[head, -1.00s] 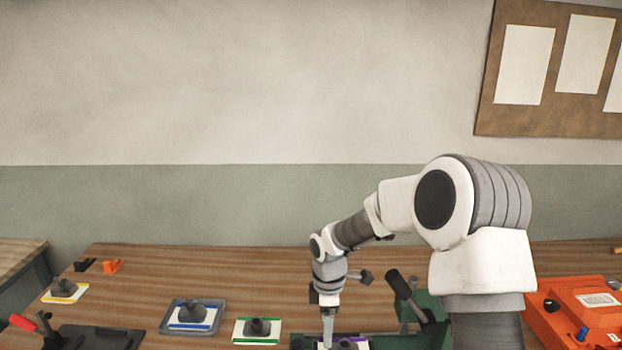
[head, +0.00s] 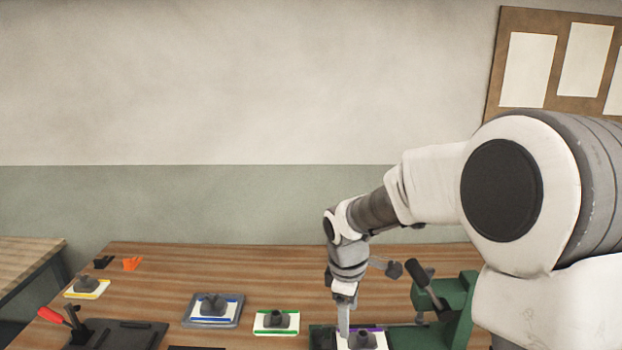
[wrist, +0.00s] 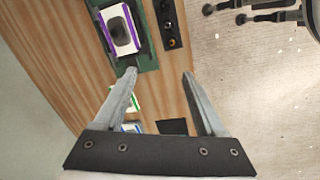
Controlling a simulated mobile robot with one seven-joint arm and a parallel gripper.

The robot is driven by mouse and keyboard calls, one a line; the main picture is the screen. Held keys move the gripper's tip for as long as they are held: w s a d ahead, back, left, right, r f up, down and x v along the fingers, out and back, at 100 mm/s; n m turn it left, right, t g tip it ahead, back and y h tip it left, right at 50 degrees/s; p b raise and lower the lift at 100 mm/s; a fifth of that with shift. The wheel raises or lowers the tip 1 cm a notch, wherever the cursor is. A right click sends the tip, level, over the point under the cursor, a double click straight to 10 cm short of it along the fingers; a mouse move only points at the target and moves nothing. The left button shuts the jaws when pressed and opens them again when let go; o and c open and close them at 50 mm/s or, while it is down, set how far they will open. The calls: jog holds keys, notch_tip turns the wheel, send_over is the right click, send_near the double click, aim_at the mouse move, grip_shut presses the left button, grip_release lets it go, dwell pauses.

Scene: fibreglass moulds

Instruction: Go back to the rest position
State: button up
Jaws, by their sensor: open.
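My gripper (head: 343,320) hangs over the front of the wooden table, close by a white mould plate with purple edges and a dark knob (head: 362,341). In the wrist view my gripper (wrist: 160,75) is open, with nothing between its two fingers. The purple-edged plate (wrist: 108,32) lies in a green fixture (wrist: 146,58), beyond the left fingertip and apart from it. The green fixture (head: 458,305) with a dark lever also shows in the head view, partly behind my arm.
A green-edged plate (head: 276,331), a blue-edged plate on a grey tray (head: 188,322) and a yellow-edged plate (head: 87,294) stand to the left. A black fixture with a red handle (head: 112,338) is at front left.

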jog(key=s+d+r+m+t, duration=0.1)
jog(key=s+d+r+m, duration=0.1)
jog(key=s+r+m, duration=0.2)
jog(key=s+d+r+m+t, duration=0.1)
jog(key=s+r+m, duration=0.4)
jog(key=s, duration=0.6)
jog(key=s+d+r+m+t, duration=0.2)
jog(key=s+d+r+m, duration=0.1)
jog(key=s, duration=0.4)
jog(key=shift+s+d+r+m+y, duration=0.15)
jog(key=shift+d+r+m+y, duration=0.2)
jog(key=shift+r+m, duration=0.5)
jog(key=shift+a+f, duration=0.15)
